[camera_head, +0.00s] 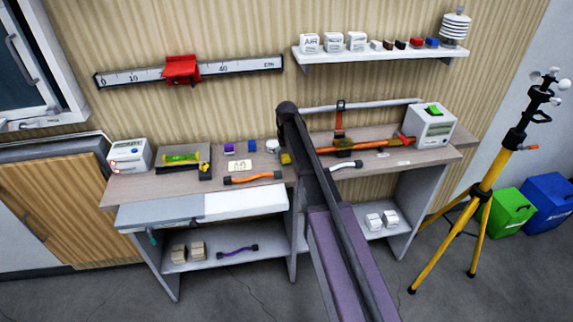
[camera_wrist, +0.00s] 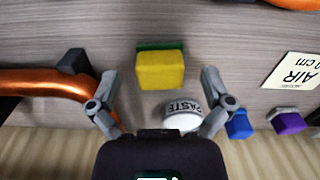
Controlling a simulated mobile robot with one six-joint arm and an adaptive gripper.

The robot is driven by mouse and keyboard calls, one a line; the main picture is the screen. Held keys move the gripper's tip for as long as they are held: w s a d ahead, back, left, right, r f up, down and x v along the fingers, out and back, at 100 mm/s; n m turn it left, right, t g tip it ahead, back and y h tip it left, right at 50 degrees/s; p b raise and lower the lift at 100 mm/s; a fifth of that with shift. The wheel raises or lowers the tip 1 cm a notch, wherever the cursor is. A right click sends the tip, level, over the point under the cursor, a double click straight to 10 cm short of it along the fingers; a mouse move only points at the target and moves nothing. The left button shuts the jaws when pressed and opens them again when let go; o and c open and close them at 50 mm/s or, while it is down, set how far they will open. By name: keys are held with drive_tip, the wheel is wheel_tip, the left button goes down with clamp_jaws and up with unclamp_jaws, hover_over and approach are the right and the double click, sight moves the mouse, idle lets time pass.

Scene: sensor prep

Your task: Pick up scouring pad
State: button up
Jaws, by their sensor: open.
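The scouring pad (camera_wrist: 160,71) is a yellow block with a green layer along its far edge in the wrist view. It lies on the grey wood worktop (camera_wrist: 215,30). In the head view the pad (camera_head: 286,159) shows as a small yellow patch beside my arm. My gripper (camera_wrist: 161,82) is open and empty, with one finger to the left and one to the right of the pad in the wrist view. The fingers do not appear to touch it. In the head view my arm hides the gripper.
A white paste jar (camera_wrist: 182,117) sits just below the pad, close to the right finger. Blue (camera_wrist: 238,124) and purple (camera_wrist: 289,122) blocks and an AIR card (camera_wrist: 294,72) lie to the right. An orange curved handle (camera_wrist: 45,82) is left.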

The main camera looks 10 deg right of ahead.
drive_tip(key=shift+f, duration=0.55)
drive_tip(key=c, duration=1.3)
